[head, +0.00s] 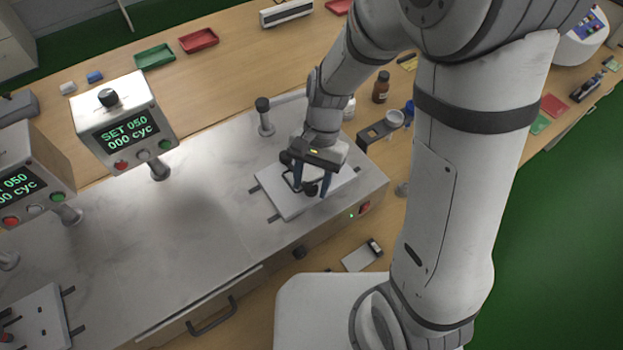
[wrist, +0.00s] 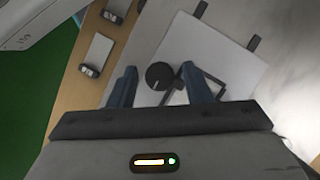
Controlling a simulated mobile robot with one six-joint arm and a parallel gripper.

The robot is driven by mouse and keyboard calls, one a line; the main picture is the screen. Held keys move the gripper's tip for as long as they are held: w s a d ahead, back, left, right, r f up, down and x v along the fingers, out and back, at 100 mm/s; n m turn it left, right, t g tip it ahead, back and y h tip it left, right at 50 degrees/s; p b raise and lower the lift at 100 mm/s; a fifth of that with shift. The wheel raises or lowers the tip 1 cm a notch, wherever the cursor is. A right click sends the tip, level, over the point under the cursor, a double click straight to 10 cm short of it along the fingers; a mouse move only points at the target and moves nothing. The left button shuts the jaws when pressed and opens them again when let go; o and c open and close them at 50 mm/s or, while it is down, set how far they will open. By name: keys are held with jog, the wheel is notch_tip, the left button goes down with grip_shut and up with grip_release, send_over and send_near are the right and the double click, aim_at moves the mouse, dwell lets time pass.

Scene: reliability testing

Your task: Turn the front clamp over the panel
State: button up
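The white panel (head: 287,204) lies on the grey bench top, and it also shows in the wrist view (wrist: 215,45). The front clamp has a round black knob (wrist: 159,76) and a thin dark arm near the panel's edge; the exact direction of the arm is partly hidden by a finger. In the head view the knob (head: 310,189) shows between the fingers. My gripper (wrist: 160,80) points down over the clamp with its two blue-grey fingers apart. The knob sits between them with a visible gap on each side. In the head view my gripper (head: 311,192) covers part of the panel.
Small dark stops (head: 274,217) stand at the panel's edges. A post with a black knob (head: 264,115) rises behind the panel. A control box (head: 124,125) reading "SET 050" stands left. A brown bottle (head: 381,87) and a dark bracket (head: 379,134) are to the right.

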jog(key=shift+o, duration=0.4)
jog(key=v, duration=0.7)
jog(key=shift+w+r, duration=0.15)
jog(key=shift+r, duration=0.2)
jog(key=s+d+r+n+t+h, duration=0.1)
jog(key=s+d+r+n+t, duration=0.1)
jog(key=d, duration=0.5)
jog(key=s+d+r+n+t, duration=0.2)
jog(key=s+d+r+t, duration=0.3)
jog(key=d+r, duration=0.1)
jog(key=shift+d+n+h, duration=0.3)
jog(key=shift+d+h, duration=0.1)
jog(key=shift+d, duration=0.2)
